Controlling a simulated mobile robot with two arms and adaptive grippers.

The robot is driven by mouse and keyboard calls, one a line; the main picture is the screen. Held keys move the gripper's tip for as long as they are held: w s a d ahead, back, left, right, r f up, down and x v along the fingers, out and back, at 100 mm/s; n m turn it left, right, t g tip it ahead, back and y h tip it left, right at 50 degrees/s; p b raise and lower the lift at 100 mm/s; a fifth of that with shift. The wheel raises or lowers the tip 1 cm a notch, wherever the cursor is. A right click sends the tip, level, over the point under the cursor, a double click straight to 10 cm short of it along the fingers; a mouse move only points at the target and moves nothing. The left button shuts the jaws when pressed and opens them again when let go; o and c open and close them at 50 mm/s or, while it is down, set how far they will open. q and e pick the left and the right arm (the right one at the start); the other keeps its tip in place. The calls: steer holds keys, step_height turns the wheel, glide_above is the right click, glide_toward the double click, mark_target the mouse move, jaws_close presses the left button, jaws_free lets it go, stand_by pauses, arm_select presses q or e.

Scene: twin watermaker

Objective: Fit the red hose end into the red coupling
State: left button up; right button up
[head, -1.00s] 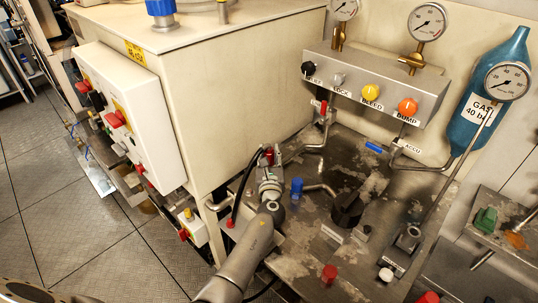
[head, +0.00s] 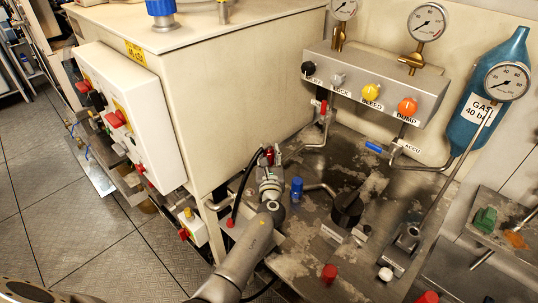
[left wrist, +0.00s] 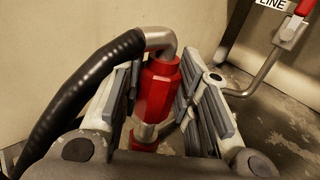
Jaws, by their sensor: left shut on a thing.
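The red hose end (left wrist: 160,88) is a red hexagonal body with a bent steel pipe and black hose (left wrist: 85,88) above it. My left gripper (head: 268,162) is shut on it, with one finger pad on each side in the left wrist view. The hose end looks about upright. A steel nose shows below it, above a lower red collar (left wrist: 143,143) that appears to be the red coupling. I cannot tell whether the nose is inside the collar, as the gripper hides part of it.
A blue-topped fitting (head: 297,188) stands just right of the gripper. A black knob (head: 347,205) and a red cap (head: 329,273) are on the worn plate. The cream cabinet (head: 215,105) rises close behind. A pipe with a red-handled valve (left wrist: 292,28) is at right.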

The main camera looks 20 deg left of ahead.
arm_select(q)
steer(key=shift+f+b, duration=1.45)
steer(key=shift+f, duration=0.1)
steer(key=shift+f, duration=0.35)
steer(key=o, duration=1.2)
steer(key=shift+r, duration=0.1)
steer(key=v, duration=1.2)
